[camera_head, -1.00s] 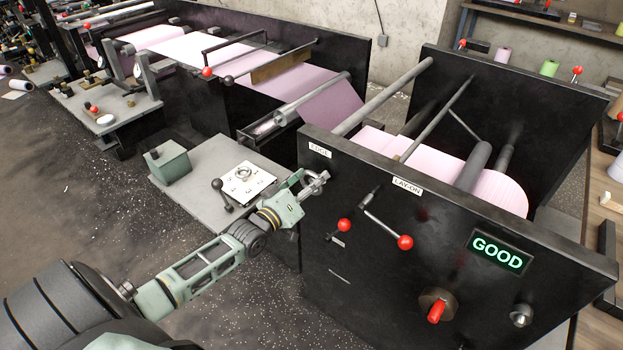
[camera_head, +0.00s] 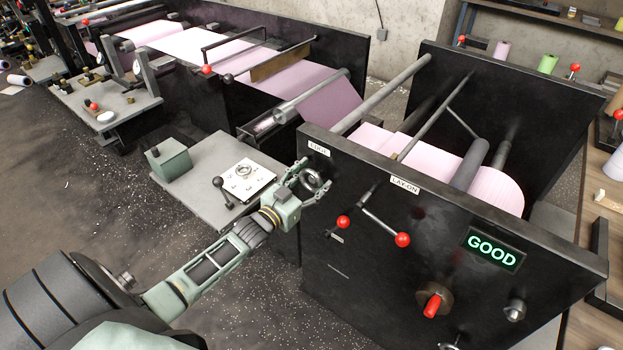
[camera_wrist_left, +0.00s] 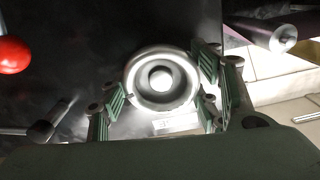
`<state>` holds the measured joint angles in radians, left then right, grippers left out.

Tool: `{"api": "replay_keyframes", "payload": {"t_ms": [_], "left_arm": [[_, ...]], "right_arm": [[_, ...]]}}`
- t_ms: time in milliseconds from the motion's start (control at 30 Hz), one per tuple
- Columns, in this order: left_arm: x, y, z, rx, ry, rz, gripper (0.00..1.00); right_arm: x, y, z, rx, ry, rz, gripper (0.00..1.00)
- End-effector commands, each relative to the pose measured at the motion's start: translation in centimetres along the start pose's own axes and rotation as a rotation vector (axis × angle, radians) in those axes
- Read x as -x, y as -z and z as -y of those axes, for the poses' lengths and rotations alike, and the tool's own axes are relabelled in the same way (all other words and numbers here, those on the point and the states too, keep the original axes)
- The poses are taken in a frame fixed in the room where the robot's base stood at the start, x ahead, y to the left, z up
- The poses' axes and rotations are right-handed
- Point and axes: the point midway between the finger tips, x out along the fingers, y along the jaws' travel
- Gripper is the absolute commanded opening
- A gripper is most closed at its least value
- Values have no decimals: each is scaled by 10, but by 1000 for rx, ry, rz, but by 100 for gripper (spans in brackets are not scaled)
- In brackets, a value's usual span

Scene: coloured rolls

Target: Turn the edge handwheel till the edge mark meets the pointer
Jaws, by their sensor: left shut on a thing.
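The edge handwheel (camera_head: 312,180) is a silver ring-shaped wheel on the front of the black machine panel, beside the "EDGE" label (camera_head: 318,149). In the left wrist view, the handwheel (camera_wrist_left: 147,94) faces me with a pale round hub. My left gripper (camera_head: 308,186) is shut on the handwheel; in the left wrist view its green ridged fingers (camera_wrist_left: 160,95) stand on either side of the rim. A small dark tick shows at the rim's left in that view, but I cannot tell whether it is the edge mark. I cannot make out the pointer. My right gripper is not in view.
Red-knobbed levers (camera_head: 402,240) stick out of the panel to the right of the wheel, near the "LAY-ON" label (camera_head: 404,185). A green "GOOD" display (camera_head: 492,249) is lit. A grey table (camera_head: 205,197) with a dial plate (camera_head: 248,180) lies left of the wheel.

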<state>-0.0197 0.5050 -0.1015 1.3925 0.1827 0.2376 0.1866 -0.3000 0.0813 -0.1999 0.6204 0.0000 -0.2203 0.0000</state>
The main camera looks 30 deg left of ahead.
Motion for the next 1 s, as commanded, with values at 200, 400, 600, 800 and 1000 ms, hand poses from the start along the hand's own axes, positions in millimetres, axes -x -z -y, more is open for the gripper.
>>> {"api": "replay_keyframes", "payload": {"t_ms": [200,400,600,800,1000], "left_arm": [[0,1,-1,-78,0,-2,32],[0,0,-1,-108,-1,-2,32],[0,0,-2,-112,-1,-1,32],[0,0,-2,-110,-2,-1,59],[0,0,-1,-110,-1,0,76]], "right_arm": [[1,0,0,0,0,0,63],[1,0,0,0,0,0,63],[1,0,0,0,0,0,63],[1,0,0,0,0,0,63],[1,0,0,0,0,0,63]]}}
